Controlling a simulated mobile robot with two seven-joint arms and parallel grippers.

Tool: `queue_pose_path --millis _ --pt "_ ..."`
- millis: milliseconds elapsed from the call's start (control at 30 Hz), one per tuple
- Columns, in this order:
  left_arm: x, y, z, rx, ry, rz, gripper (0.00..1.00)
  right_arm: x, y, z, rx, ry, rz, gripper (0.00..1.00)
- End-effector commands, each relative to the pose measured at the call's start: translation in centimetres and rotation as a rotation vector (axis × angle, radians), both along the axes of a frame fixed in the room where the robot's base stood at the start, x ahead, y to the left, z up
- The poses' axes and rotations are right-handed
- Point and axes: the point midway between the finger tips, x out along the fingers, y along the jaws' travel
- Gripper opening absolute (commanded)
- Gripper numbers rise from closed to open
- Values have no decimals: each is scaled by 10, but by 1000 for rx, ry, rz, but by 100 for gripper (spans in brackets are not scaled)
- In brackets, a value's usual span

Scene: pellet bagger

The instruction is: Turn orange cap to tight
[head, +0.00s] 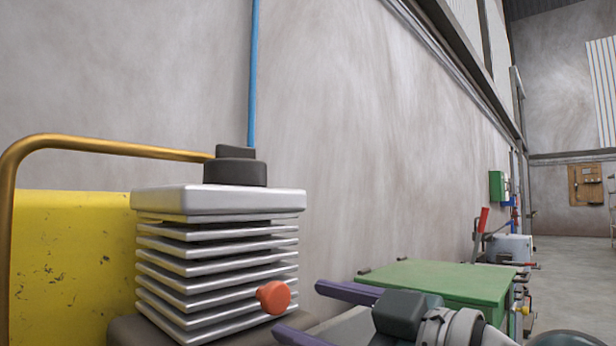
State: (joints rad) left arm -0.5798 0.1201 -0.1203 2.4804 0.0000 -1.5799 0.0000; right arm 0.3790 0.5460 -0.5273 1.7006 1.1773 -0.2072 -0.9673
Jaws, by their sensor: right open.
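The orange cap (273,297) sits on the right side of a grey finned block (215,268), low in the head view. It looks like a small round knob, and its turn position cannot be read. My right gripper (304,311) comes in from the lower right with two purple fingers, spread apart and empty. The fingertips point left toward the cap and appear just to its right. I cannot tell how far they are from it in depth. My left gripper is not in view.
A yellow panel (70,260) and a brass pipe (110,146) stand at the left. A black fitting (235,168) tops the block, with a blue hose (253,75) above. A green-topped unit (440,283) stands behind my right gripper. The concrete wall rises behind.

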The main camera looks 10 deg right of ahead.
Motion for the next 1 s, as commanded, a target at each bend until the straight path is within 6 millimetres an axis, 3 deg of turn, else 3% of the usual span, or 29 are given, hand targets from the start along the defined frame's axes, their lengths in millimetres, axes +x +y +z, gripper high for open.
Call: queue_pose_path --millis 167,300,600,1000 --pt "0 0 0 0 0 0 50 -33 -23 -1 -8 0 2 78" --pt "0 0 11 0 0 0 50 -15 -39 27 -98 -153 -86 78" --pt "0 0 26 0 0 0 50 -4 -61 78 -297 -461 -198 78" --pt "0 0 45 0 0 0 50 -12 -57 127 -587 -837 -215 78"
